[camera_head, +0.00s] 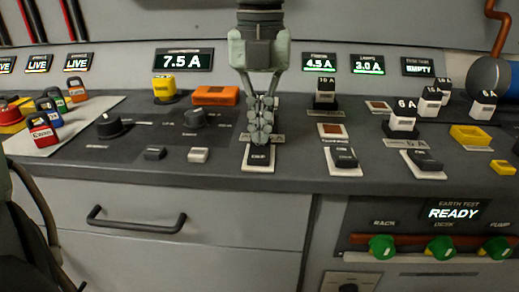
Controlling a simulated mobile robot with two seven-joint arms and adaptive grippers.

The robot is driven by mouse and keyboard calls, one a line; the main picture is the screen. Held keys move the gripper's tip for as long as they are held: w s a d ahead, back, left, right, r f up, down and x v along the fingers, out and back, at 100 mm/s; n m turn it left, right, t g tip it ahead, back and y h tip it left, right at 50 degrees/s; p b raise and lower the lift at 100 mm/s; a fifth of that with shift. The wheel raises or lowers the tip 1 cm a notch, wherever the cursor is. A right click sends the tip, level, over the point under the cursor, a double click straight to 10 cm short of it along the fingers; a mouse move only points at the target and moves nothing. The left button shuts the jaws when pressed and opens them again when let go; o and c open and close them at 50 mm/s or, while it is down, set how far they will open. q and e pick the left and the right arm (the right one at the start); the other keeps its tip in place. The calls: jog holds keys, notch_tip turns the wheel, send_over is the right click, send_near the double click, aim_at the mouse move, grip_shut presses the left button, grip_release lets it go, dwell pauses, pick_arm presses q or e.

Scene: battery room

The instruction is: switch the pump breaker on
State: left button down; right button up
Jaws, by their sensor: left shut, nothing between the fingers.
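My left gripper (259,136) reaches down from the top middle, its fingers shut and empty. Its tips are just above and behind a black breaker rocker (258,155) on a white plate; I cannot tell whether they touch it. The rocker's small lettering is too blurred to read surely, so I cannot confirm it is the pump breaker. Two similar black rockers stand to the right, one in the middle (344,158) and one further right (425,159). My right gripper is not in view.
Lit displays read 7.5 A (183,60), 4.5 A (319,63) and READY (453,213). Fuse blocks (403,116) stand on the right of the desk. Padlocks (41,128) lie far left.

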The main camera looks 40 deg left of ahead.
pick_arm(q)
jog(key=shift+f+b, duration=0.35)
jog(key=shift+f, duration=0.05)
jog(key=shift+r+p, duration=2.1)
jog(key=shift+r, duration=1.5)
